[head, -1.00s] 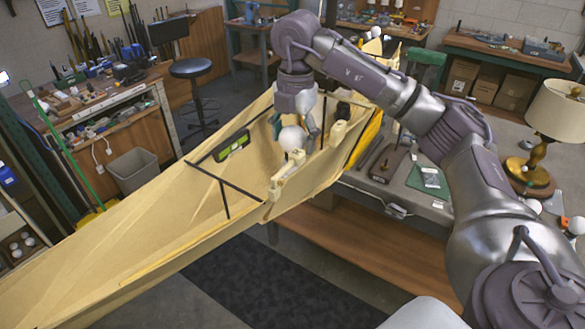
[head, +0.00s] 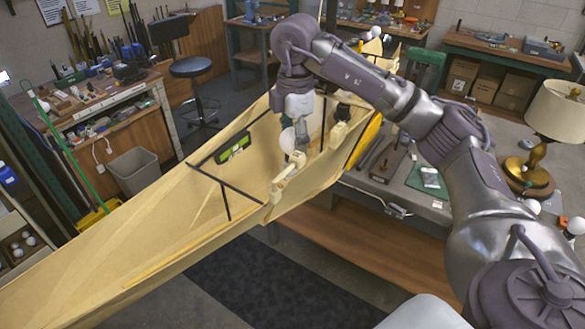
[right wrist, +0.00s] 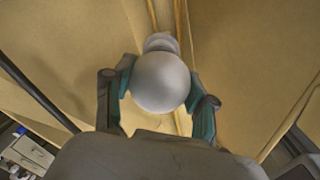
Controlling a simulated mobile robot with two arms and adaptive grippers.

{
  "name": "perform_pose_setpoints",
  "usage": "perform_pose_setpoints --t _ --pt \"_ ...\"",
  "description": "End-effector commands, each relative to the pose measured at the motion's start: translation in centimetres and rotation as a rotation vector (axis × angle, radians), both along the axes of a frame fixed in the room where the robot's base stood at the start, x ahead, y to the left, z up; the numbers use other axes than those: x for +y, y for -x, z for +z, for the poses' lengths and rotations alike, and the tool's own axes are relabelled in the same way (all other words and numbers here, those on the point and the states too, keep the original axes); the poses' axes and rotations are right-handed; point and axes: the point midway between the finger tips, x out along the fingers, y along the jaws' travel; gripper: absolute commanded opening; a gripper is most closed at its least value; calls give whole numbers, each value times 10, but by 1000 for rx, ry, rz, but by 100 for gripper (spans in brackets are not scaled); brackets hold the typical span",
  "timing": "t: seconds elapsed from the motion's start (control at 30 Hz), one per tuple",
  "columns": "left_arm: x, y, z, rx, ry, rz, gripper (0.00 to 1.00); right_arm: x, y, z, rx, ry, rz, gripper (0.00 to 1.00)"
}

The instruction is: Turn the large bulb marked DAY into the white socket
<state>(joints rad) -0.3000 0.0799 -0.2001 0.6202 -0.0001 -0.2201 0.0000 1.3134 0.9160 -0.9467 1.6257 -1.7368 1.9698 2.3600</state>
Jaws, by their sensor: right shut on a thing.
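My right gripper (head: 297,142) is inside the wooden boat-like hull, pointing down. It is shut on a large white round bulb (head: 287,140), partly hidden by a finger in the head view. In the right wrist view the bulb (right wrist: 160,82) sits between the two green-padded fingers of the gripper (right wrist: 162,90). No DAY marking is readable on it. A smaller pale round piece (right wrist: 160,42) shows just beyond the bulb. I cannot tell whether it is the white socket or whether the bulb touches it. My left gripper is not in view.
The hull (head: 165,250) has dark cross-bars and a green level (head: 233,147) inside, left of the gripper. A brass lamp with a cream shade (head: 556,108) stands on the right bench, with loose bulbs (head: 575,226) near it. More bulbs lie on the left shelf (head: 22,245).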

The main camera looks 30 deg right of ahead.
Motion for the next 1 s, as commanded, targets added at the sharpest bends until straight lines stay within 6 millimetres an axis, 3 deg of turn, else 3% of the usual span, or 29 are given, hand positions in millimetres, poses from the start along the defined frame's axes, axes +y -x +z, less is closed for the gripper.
perform_pose_setpoints --t 0.37,0.53,0.57,0.73,1.0 --pt "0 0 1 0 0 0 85 0 1 -1 5 0 -46 31" --pt "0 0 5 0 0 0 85 1 1 -1 4 0 -245 31" --pt "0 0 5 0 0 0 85 1 1 -1 3 1 -271 58" --pt "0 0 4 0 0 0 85 0 1 -1 2 0 -261 85" --pt "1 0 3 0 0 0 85 0 1 -1 0 0 -260 85"
